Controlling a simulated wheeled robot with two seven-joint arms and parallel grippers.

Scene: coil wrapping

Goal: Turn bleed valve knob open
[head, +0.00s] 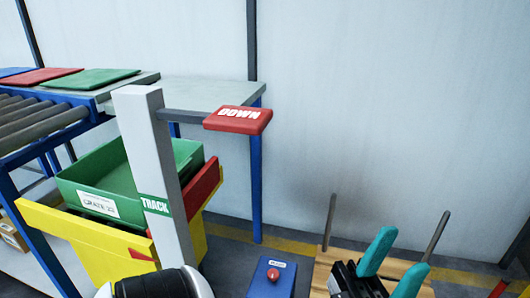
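A small red knob (273,274) sits on top of a blue box (264,283) at the bottom middle of the head view. The box carries a small white label, too small to read, and its lower part is cut off by the frame. I cannot tell the knob's turn position. My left gripper (393,264), black with two teal fingers, is to the right of the box. Its fingers stand apart with nothing seen between them, and it is clear of the knob. My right gripper is not in view.
A wooden board (322,270) with upright grey rods lies under my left gripper. A grey post (155,170) bears a red DOWN plate (238,120). A green crate (115,176) sits in a yellow frame (85,245). A roller conveyor (40,120) stands at left. Floor behind the box is clear.

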